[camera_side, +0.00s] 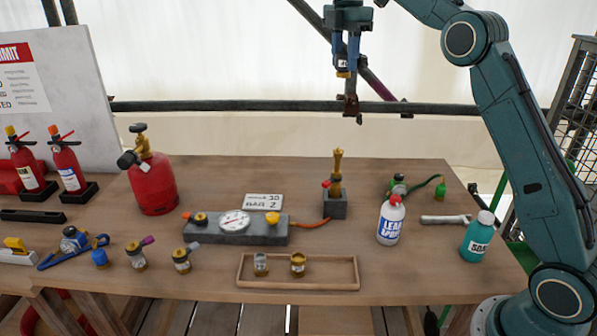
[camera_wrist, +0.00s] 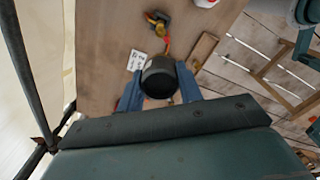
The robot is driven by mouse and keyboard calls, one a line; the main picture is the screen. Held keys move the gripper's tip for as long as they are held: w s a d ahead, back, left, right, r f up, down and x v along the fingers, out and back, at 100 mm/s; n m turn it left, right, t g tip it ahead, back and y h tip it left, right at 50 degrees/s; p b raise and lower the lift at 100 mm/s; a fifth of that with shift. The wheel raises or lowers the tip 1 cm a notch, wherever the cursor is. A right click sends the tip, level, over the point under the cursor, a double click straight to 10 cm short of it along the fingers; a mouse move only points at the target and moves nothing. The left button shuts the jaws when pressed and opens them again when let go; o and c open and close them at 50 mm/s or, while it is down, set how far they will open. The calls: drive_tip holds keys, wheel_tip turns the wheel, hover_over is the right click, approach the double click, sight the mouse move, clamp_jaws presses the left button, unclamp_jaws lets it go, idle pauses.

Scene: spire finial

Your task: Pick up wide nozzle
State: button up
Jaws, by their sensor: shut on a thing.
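My gripper (camera_side: 346,58) is high above the back of the table in the side view, its blue fingers pointing down. In the wrist view the dark round end of this piece (camera_wrist: 160,78) sits between the two fingers. I cannot tell whether it is the wide nozzle. A silvery small fitting (camera_side: 261,264) and a brass one (camera_side: 298,264) stand in the wooden tray (camera_side: 330,286) at the table's front. The held piece touches nothing below it.
A brass spire (camera_side: 337,172) stands on a grey block, beside a gauge manifold (camera_side: 220,238) with an orange hose. A white spray bottle (camera_side: 391,222) and a teal bottle (camera_side: 477,238) stand at right. A red gas cylinder (camera_side: 152,182) and small torch fittings are at left.

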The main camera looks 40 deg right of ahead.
drive_tip(key=shift+r, duration=0.4)
idle(0.6)
drive_tip(key=shift+w+a+f, duration=0.15)
drive_tip(key=shift+w+f, duration=0.1)
drive_tip(key=shift+f, duration=0.25)
drive_tip(key=w+a+f+m, duration=0.1)
drive_tip(key=a+f+m, duration=0.25)
drive_tip(key=f, duration=0.65)
drive_tip(key=w+a+f+m, duration=0.1)
drive_tip(key=a+f+m, duration=0.3)
drive_tip(key=f, duration=0.6)
drive_tip(key=s+a+f+m, duration=0.1)
drive_tip(key=s+f+m, duration=0.2)
drive_tip(key=s+f, duration=0.1)
drive_tip(key=s+a+f+m, duration=0.1)
drive_tip(key=s+f+m, duration=0.1)
drive_tip(key=s+f, duration=0.3)
drive_tip(key=s+a+f+m, duration=0.1)
drive_tip(key=s+f+m, duration=0.2)
drive_tip(key=s+f, duration=0.2)
drive_tip(key=shift+a+f+m, duration=0.1)
drive_tip(key=shift+f+m, duration=0.25)
drive_tip(key=shift+f, duration=0.5)
